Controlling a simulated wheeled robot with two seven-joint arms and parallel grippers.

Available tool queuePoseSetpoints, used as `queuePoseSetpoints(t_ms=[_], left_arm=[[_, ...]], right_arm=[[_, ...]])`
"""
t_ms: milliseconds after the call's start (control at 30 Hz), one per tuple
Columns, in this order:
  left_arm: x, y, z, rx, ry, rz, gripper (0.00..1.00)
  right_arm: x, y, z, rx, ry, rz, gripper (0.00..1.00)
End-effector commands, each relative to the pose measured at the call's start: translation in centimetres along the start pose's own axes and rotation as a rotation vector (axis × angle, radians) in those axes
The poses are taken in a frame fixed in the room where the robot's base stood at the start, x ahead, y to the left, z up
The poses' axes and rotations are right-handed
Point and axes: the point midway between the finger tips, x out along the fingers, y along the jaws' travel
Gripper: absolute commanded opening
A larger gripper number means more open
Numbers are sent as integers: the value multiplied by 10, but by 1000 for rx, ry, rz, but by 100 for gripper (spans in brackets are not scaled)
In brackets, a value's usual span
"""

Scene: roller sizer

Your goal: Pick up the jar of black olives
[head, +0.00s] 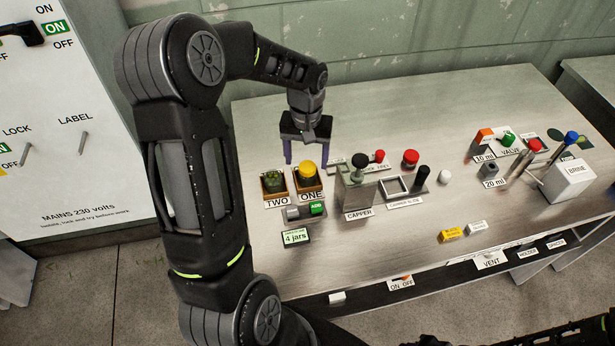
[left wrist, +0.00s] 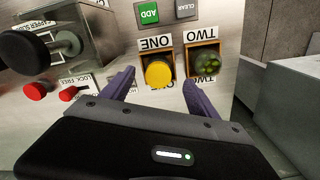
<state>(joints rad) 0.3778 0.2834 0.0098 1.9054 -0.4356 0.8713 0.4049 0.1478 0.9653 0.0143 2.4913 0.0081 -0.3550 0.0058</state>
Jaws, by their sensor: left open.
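My left gripper (head: 307,157) is open and empty, pointing down at the back of the bench, just behind the bin marked ONE. A yellow-lidded jar (head: 307,169) stands in that bin; in the left wrist view the yellow lid (left wrist: 159,73) shows between and beyond my two purple fingers, apart from them. The bin marked TWO beside it holds a jar with green contents (left wrist: 207,64), also seen in the head view (head: 272,180). I cannot tell the contents of the yellow-lidded jar, so black olives are not clearly visible. My right gripper is out of view.
The capper (head: 357,190) stands right of the bins, with red knobs near it. Valves and the brine box (head: 569,182) are at the right. The front middle of the bench is mostly clear.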

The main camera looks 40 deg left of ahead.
Motion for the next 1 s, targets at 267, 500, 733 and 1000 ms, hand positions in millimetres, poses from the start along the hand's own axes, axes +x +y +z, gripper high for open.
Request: queuePoseSetpoints(t_ms=[267, 500, 733, 1000], left_arm=[[12, 0, 1, -1, -1, 0, 69], [48, 2, 1, 0, -1, 0, 69], [51, 2, 1, 0, 1, 0, 69], [51, 2, 1, 0, 1, 0, 69]], right_arm=[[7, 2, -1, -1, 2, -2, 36], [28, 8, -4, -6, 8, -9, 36], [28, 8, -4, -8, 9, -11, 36], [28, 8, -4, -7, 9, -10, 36]])
